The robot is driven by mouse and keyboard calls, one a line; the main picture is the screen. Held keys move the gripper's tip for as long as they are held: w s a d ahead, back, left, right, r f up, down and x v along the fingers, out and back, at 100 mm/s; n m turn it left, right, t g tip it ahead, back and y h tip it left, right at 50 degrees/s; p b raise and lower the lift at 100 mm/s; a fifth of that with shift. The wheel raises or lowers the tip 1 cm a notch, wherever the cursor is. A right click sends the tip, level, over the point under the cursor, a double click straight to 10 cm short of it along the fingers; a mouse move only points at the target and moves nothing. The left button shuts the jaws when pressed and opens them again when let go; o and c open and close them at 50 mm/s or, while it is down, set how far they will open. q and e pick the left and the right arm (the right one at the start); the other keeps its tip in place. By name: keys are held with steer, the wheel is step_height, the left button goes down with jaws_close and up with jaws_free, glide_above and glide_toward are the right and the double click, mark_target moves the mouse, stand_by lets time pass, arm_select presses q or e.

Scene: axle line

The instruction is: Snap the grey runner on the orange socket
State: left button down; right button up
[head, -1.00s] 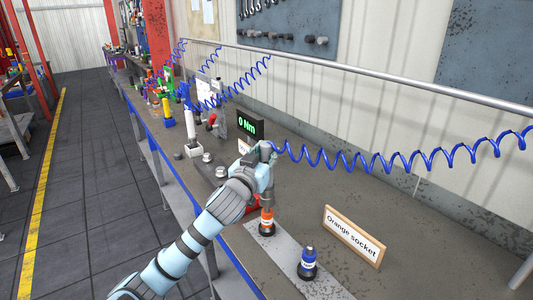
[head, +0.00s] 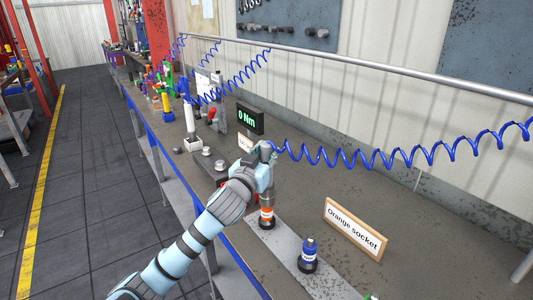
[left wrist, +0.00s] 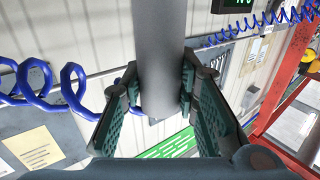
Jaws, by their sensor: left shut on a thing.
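My left gripper (head: 265,160) is shut on the grey runner (head: 267,191), an upright tool with a blue coiled hose at its top. In the left wrist view the runner's grey cylinder (left wrist: 162,55) sits between the two finger pads of the gripper (left wrist: 160,95). The orange socket (head: 267,212), with an orange band and dark base, stands on the bench strip directly below the runner. The runner's lower end meets the socket's top in the picture; I cannot tell whether it is seated. My right gripper is not in view.
A blue socket (head: 309,255) stands nearer on the light strip (head: 283,240). A sign reading "Orange socket" (head: 355,230) stands to the right. A display reading "0 Nm" (head: 250,121) is behind. The blue hose (head: 400,160) crosses above the bench. The bench at right is mostly clear.

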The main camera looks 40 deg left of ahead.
arm_select(q)
steer(key=shift+f, duration=0.2)
steer(key=c, duration=1.2)
jaws_free()
steer(key=shift+s, duration=0.1)
steer(key=shift+f, duration=0.1)
steer(key=v, duration=1.2)
